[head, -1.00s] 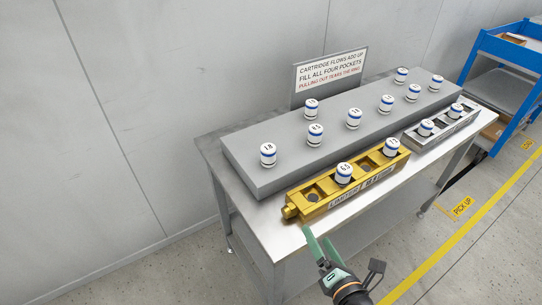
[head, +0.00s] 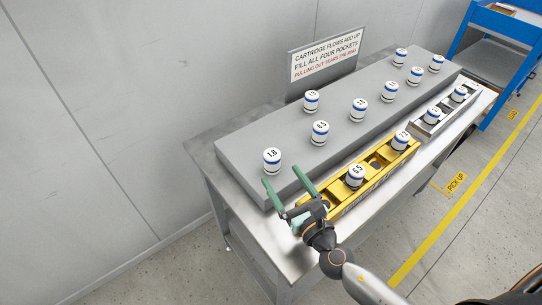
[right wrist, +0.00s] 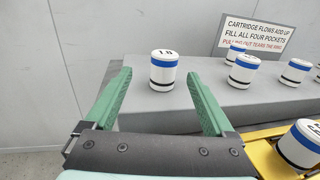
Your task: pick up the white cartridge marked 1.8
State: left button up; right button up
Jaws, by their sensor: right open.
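The white cartridge marked 1.8 (head: 271,160) has a blue band and stands upright at the near left end of the grey raised block (head: 240,148). My right gripper (head: 282,178) is open and empty, just in front of it in the head view. In the right wrist view the 1.8 cartridge (right wrist: 164,70) stands beyond and between the two green fingertips (right wrist: 160,78), not enclosed by them. Its lower edge is visible on the block. My left gripper is not in view.
Several similar cartridges, one marked 8.5 (head: 320,132), stand on the block. A yellow pocketed holder (head: 378,164) with two cartridges lies in front, beside my right gripper. A silver holder (head: 446,108) lies farther right. A sign (head: 324,61) stands behind.

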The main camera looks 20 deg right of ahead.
aim_at(276, 163)
jog(key=w, duration=0.3)
jog(key=shift+a, duration=0.2)
jog(key=shift+w+a+p, duration=0.1)
jog(key=shift+w+p, duration=0.25)
jog(key=shift+w, duration=2.3)
grip_shut()
